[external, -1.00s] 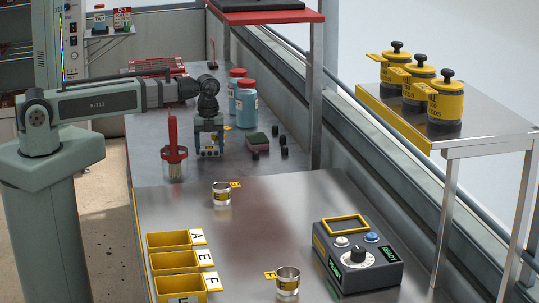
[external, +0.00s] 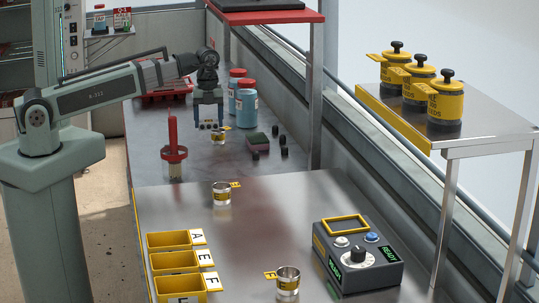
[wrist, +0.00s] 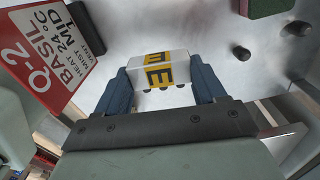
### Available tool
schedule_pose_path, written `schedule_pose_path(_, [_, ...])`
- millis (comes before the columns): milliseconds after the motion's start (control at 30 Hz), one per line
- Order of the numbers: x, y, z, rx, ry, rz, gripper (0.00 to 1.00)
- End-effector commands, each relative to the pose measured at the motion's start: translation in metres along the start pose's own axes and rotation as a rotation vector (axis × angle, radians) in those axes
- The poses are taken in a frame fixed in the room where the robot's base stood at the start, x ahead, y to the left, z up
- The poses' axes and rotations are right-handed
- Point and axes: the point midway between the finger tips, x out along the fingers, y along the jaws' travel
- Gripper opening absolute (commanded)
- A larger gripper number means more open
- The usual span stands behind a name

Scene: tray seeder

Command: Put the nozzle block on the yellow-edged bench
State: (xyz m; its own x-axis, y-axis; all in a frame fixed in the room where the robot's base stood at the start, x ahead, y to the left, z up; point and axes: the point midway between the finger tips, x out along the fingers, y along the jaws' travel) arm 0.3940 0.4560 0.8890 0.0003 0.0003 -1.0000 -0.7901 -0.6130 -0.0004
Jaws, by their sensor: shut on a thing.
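The nozzle block (wrist: 160,68) is a pale block with a yellow label and black lettering, with small dark nozzles along its lower side. My gripper (external: 208,120) is shut on it, one blue finger at each end, as the wrist view (wrist: 161,88) shows. In the external view the block (external: 207,125) is small and partly hidden by the fingers, held above the far part of the grey worktop. The near bench (external: 285,215) has a thin yellow line on its left edge. The raised side bench (external: 480,115) at the right has a broad yellow edge.
Below my gripper stands a metal cup (external: 218,137). Near it are a red spindle stand (external: 173,155), blue bottles (external: 246,105) and a sponge (external: 258,145). The near bench holds cups, yellow bins (external: 175,262) and a control box (external: 358,255). Yellow jars (external: 445,103) stand on the side bench.

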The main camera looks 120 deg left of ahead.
Motion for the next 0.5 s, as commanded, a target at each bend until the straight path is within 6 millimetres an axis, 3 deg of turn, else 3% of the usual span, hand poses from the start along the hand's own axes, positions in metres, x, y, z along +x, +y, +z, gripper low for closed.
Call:
schedule_pose_path(333, [-0.009,-0.002,-0.002,0.0,0.0,0.001,0.35])
schedule_pose_path(500, [-0.011,-0.021,-0.018,0.0,0.0,0.0,0.35])
